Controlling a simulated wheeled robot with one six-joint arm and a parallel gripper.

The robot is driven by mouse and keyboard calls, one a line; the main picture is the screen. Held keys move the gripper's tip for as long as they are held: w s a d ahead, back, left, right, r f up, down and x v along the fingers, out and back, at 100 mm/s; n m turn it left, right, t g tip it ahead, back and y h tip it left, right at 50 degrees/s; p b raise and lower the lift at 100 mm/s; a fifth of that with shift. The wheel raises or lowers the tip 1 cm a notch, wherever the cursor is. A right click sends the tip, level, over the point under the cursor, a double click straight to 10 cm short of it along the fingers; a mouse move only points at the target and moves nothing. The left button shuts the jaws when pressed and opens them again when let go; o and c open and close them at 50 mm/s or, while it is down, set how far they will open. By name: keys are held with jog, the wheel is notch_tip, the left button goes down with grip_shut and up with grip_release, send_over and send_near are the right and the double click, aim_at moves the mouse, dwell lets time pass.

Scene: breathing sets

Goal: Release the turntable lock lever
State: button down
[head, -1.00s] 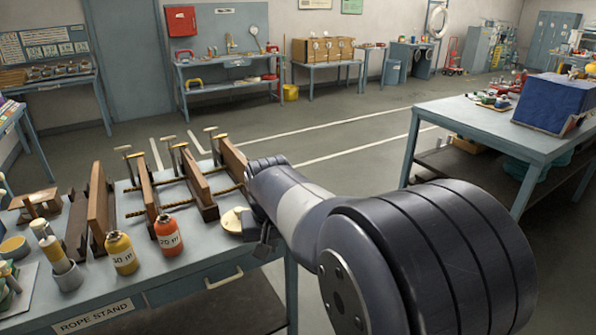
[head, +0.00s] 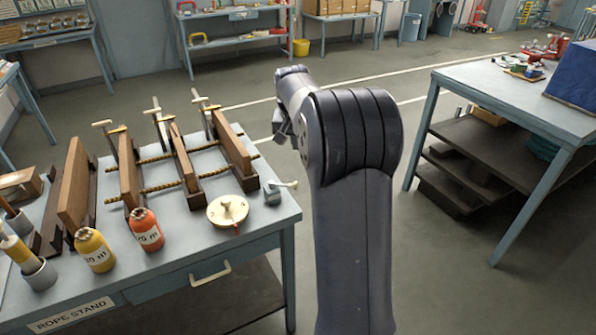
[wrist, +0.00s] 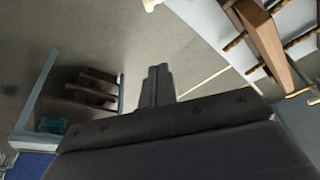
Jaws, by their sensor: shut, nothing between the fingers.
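The turntable (head: 228,211), a small cream disc with a centre knob and a red mark at its front edge, sits near the right end of the rope stand table. Beside it, at the table's right edge, is a grey-blue block with a pale lever (head: 287,184) that points to the right. My gripper (head: 279,139) is above and beyond the table's right end, apart from the lever; my arm partly hides it. In the wrist view my gripper's fingers (wrist: 157,72) are together and empty. The lever cannot be made out clearly there.
Wooden frames with brass rods (head: 182,158) stand on the rope stand table (head: 185,240), left of the turntable. An orange bottle (head: 146,230) and a yellow bottle (head: 95,250) stand in front. Another table (head: 510,98) is at the right, with clear floor between.

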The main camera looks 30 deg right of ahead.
aim_at(284, 185)
notch_tip(284, 185, down, 10)
jog(key=p, duration=0.2)
jog(key=shift+s+f+p, duration=0.15)
jog(key=shift+f+p, duration=0.05)
jog(key=shift+p, duration=0.2)
